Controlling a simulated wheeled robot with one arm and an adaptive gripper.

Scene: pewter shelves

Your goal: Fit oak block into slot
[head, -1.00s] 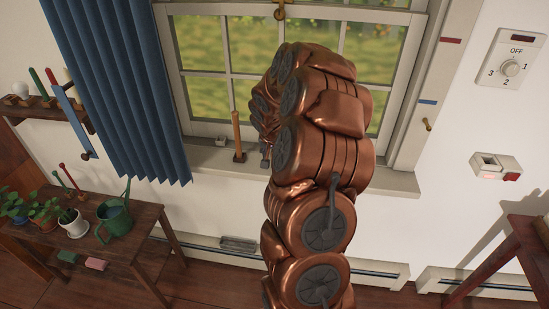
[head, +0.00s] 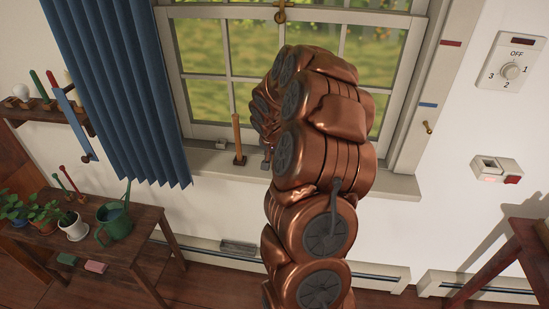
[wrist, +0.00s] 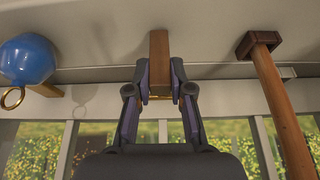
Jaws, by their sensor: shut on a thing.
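The oak block (wrist: 159,48) is a narrow light-brown wooden piece in the wrist view. My gripper (wrist: 160,85) is shut on it, with one finger on each side, and the block sticks out past the fingertips toward the pale window sill (wrist: 215,38). I cannot tell whether the block touches the sill. No slot can be made out clearly around the block's end. In the head view my copper arm hides the block and most of my gripper, which is by the sill (head: 385,182).
A wooden stick on a dark square base (wrist: 290,125) stands close right of my gripper; it also shows in the head view (head: 237,135). A blue rounded thing with a brass ring (wrist: 27,60) is at left. A blue curtain (head: 120,90) hangs left of the window.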

